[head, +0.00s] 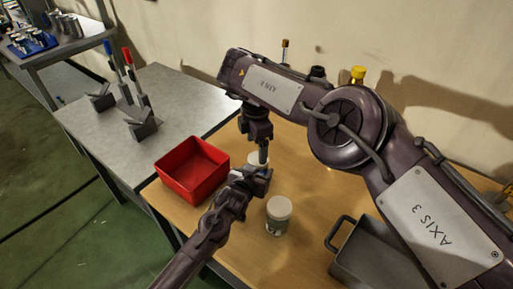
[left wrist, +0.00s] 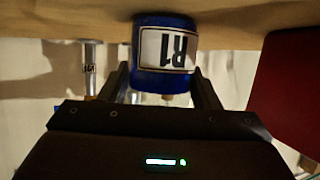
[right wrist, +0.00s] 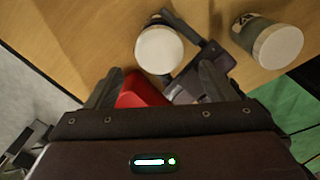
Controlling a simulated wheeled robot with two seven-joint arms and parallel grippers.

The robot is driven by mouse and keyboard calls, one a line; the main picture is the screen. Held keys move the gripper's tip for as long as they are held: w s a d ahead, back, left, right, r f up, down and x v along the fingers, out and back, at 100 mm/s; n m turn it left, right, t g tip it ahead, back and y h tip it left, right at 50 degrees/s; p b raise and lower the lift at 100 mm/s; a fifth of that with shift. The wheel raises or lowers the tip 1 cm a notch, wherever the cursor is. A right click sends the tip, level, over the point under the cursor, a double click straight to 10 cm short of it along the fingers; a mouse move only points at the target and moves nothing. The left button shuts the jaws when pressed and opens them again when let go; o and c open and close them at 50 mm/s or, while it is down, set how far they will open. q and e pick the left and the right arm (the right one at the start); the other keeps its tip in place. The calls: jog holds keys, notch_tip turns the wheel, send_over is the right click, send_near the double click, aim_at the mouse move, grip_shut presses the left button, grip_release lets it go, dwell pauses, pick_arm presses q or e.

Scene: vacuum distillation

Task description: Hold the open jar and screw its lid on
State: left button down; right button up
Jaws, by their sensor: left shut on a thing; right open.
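In the head view the lid (head: 254,158) is partly hidden by the grippers. My right gripper (head: 263,153) points down just above the lid. Its fingers are open, and in its wrist view the lid lies ahead of the fingertips.
A second jar with a white top (head: 279,215) stands right of my left gripper. A red bin (head: 190,170) sits to the left, and a grey handled tray (head: 375,258) to the right. Small bottles, one with a yellow cap (head: 358,73), stand at the back by the wall.

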jog(key=shift+a, duration=0.1)
jog(key=shift+w+a+n, duration=0.15)
jog(key=shift+a+n, duration=0.15)
jog(key=w+a+r+n+t+y, duration=0.2)
jog(key=w+a+r+n+t, duration=0.1)
jog(key=a+n, duration=0.3)
jog(key=d+n, duration=0.2)
jog(key=s+d+n+g+h, duration=0.1)
jog(key=d+n, duration=0.1)
jog(key=n, duration=0.1)
jog(key=s+d+n+g, duration=0.1)
jog(key=d+n, duration=0.1)
jog(key=shift+s+d+r+n+h, duration=0.1)
jog(key=shift+d+r+n+h, duration=0.1)
jog(key=shift+d+n+h, duration=0.15)
jog(key=shift+s+d+f+n+g, duration=0.15)
jog(key=shift+s+d+n+g, duration=0.3)
jog(key=shift+n, duration=0.2)
jog(key=shift+a, duration=0.1)
jog(key=shift+f, duration=4)
